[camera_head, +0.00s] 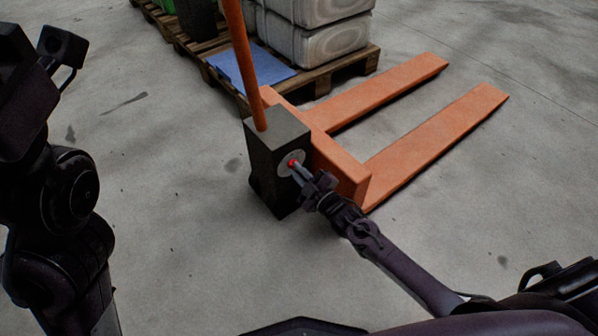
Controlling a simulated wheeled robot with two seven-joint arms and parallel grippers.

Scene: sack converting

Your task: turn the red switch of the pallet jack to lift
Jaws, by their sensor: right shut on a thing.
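The orange pallet jack (341,165) stands on the concrete floor with its two forks pointing to the upper right. Its dark box-shaped housing (266,163) carries a round grey disc (283,159) on the side face. The red switch (291,163) sits on this disc and is small in view. My right gripper (295,168) reaches in from the lower right and is shut on the red switch, whose lower part its fingers hide. The exact angle of the switch is hard to tell. My left arm stands at the left edge; its gripper fingers cannot be made out.
An orange handle bar (243,60) rises from the housing. Behind it is a wooden pallet (325,75) with stacked pale sacks (333,45) and a blue sheet (250,70). The floor left of the jack is clear.

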